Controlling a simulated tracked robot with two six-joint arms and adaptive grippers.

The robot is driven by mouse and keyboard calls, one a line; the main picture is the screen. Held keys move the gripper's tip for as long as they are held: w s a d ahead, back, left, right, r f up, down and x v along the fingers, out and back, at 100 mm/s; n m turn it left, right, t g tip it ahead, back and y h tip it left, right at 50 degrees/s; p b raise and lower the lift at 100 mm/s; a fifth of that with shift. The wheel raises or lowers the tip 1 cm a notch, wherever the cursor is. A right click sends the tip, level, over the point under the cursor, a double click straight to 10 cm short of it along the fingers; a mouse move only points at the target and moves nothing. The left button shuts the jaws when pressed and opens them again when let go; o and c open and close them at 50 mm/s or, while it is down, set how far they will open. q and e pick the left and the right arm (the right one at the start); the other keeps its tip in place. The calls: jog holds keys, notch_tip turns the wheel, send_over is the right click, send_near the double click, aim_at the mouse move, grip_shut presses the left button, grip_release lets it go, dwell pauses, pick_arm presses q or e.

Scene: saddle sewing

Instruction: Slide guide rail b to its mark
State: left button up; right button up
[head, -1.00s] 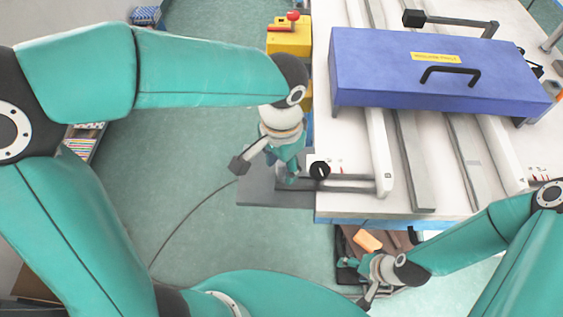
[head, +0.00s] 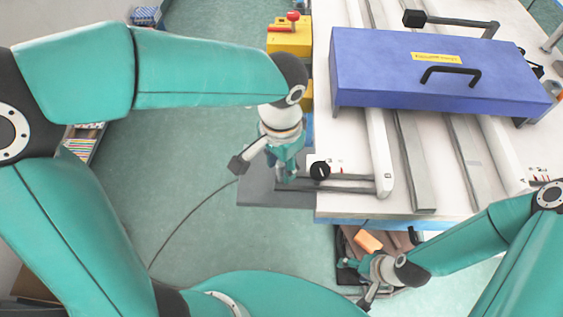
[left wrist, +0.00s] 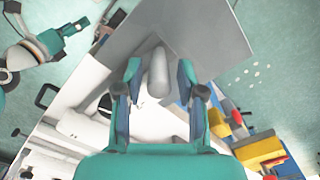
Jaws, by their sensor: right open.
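Guide rail b (head: 379,150) is the long white bar at the left of the table, with a small dark label at its near end. A grey bar (head: 350,189) runs from that end to the left, past the table edge. My left gripper (head: 287,178) is low beside the table's left edge, at the end of this bar. In the left wrist view, its fingers (left wrist: 160,75) stand apart on either side of a grey rounded handle (left wrist: 157,72), with visible gaps. Small red marks (head: 340,167) show left of the rail. My right gripper (head: 354,284) is open, low before the table.
A blue cover (head: 435,70) with a black handle bridges the rails. A black knob (head: 320,170) stands at the table's left corner. A yellow box (head: 289,37) with a red lever is behind. An orange block (head: 368,241) lies below the table's front.

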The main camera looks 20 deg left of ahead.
dwell(0.3)
pick_arm(q)
notch_tip(320, 180, up, 12)
jog(key=shift+f, duration=0.1)
dwell(0.4)
dwell(0.4)
